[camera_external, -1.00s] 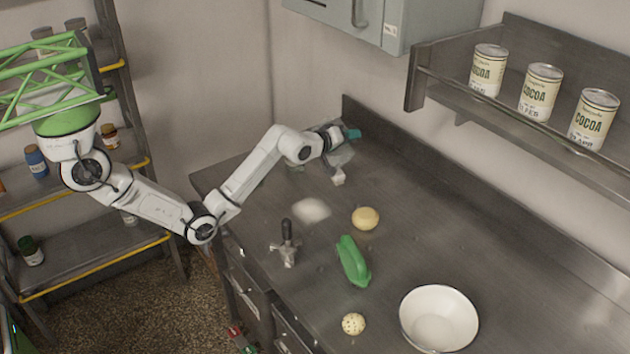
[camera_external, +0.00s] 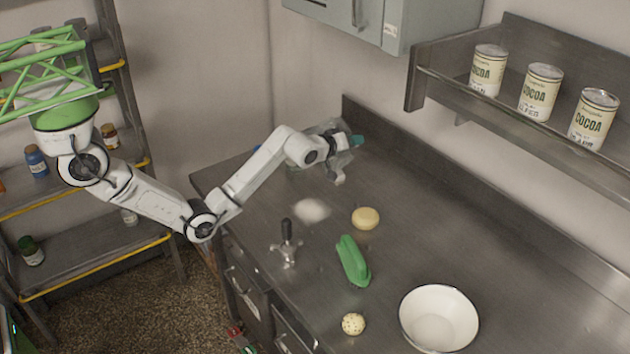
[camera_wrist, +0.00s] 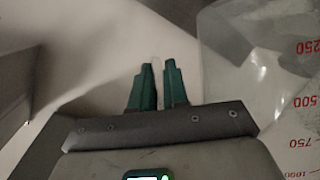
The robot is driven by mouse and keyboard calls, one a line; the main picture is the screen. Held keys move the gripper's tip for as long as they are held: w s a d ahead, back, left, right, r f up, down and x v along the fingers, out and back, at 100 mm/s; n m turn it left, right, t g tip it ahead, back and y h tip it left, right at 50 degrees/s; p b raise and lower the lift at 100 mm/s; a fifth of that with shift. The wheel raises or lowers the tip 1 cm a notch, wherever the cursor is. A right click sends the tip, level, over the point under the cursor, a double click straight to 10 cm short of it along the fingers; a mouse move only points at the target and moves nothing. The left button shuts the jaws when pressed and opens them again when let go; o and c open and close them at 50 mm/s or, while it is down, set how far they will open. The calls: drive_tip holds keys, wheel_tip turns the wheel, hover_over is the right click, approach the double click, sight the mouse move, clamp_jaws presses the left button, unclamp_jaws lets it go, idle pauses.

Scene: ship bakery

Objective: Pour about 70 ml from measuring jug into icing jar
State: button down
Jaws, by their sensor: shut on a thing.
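My gripper (camera_external: 357,141) is above the far left end of the steel counter, its teal fingers close together. In the wrist view my gripper (camera_wrist: 158,85) is shut on a thin part, mostly hidden between the fingers. The clear measuring jug (camera_wrist: 270,75) fills the right of that view, with red marks from 250 to 1000. In the external view the jug (camera_external: 326,127) is a faint clear shape behind my wrist, raised off the counter. Its tilt and liquid level are unclear. A faint glassy shape (camera_external: 293,172) stands partly behind my arm; I cannot tell whether it is the icing jar.
On the counter lie a white powder patch (camera_external: 311,210), a tan round (camera_external: 366,218), a dark-handled tool (camera_external: 287,245), a green object (camera_external: 352,261), a speckled ball (camera_external: 353,324) and a white bowl (camera_external: 438,318). Cocoa tins (camera_external: 541,92) stand on the wall shelf.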

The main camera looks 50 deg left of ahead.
drive_tip(key=w+d+f+m+g+y+b, duration=0.2)
drive_tip(key=d+f+m+y, duration=0.1)
drive_tip(key=f, duration=0.4)
drive_tip(key=shift+d+f+m, duration=0.35)
drive_tip(key=shift+d+m, duration=0.25)
drive_tip(key=shift+m, duration=0.7)
idle(0.6)
